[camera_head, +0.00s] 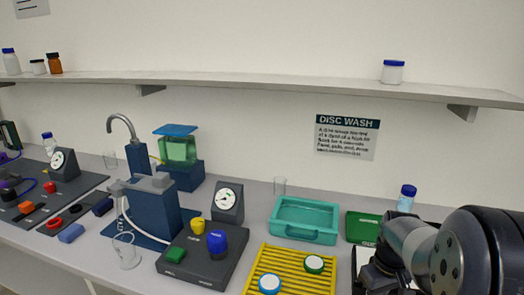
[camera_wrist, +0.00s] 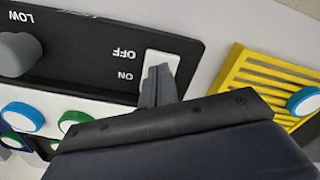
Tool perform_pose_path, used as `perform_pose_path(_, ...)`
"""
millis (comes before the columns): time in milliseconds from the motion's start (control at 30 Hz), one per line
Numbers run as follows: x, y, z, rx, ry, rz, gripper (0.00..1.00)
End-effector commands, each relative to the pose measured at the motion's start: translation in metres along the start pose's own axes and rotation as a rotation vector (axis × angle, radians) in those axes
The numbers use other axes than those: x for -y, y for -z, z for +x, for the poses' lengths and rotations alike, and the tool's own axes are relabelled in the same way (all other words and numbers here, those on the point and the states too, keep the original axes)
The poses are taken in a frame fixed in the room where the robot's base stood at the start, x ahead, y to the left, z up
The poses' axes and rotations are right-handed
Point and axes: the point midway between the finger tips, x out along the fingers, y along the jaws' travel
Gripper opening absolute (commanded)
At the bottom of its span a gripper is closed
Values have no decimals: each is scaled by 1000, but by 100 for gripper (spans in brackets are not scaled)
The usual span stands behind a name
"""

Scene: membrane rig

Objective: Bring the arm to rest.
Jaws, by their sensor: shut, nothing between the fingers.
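My gripper (camera_wrist: 158,72) shows in the wrist view with its fingers together and nothing between them. Its tips lie in front of a white rocker switch (camera_wrist: 163,58) on a black panel (camera_wrist: 90,48), beside the printed words OFF and ON. I cannot tell whether the tips touch the switch. In the head view my arm fills the lower right corner and hides most of what is behind it; my fingers cannot be made out there.
In the wrist view a grey knob (camera_wrist: 20,52) stands on the panel's left. A yellow slatted rack (camera_head: 290,270) stands left of my arm, with a teal tray (camera_head: 304,218) behind it. A blue-capped bottle (camera_head: 406,198) stands close behind my arm. A shelf (camera_head: 250,82) runs above the bench.

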Motion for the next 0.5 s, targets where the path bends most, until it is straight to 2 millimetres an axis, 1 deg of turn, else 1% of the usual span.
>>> perform_pose_path(100,0,0,-21,0,0,0,0)
perform_pose_path(400,0,0,-65,0,0,0,0)
perform_pose_path(500,0,0,-75,0,0,0,0)
